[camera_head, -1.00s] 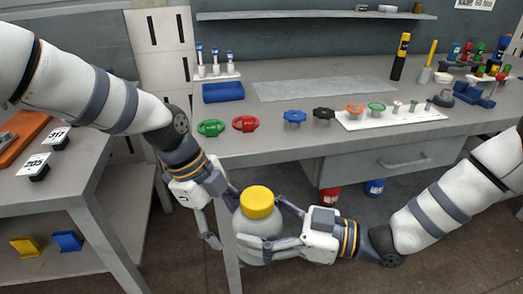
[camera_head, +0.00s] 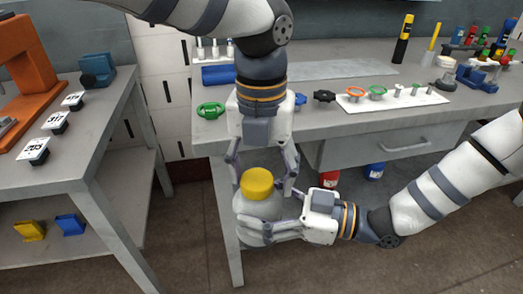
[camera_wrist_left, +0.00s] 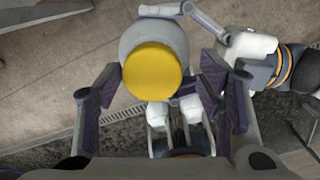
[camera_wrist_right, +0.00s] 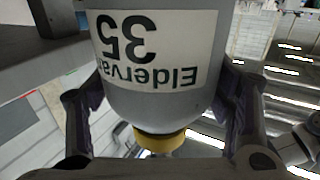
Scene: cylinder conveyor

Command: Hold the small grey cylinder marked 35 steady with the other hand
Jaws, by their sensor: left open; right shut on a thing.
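The small grey cylinder (camera_head: 254,208) with a yellow cap (camera_head: 257,183) stands upright in the air in front of the workbench. Its label with "35" (camera_wrist_right: 150,45) shows upside down in the right wrist view. My right gripper (camera_head: 272,229) is shut on the cylinder's body from the right. My left gripper (camera_head: 263,172) points down from above, open, with its fingers on either side of the yellow cap. In the left wrist view the cap (camera_wrist_left: 153,77) lies between the spread left fingers, with gaps visible beside it.
The workbench (camera_head: 220,131) behind holds a green valve wheel (camera_head: 211,110), several other wheels and a white plate (camera_head: 400,100). A side table (camera_head: 85,135) with tags stands at left. A red bottle (camera_head: 328,179) and a blue bottle (camera_head: 374,171) are under the bench.

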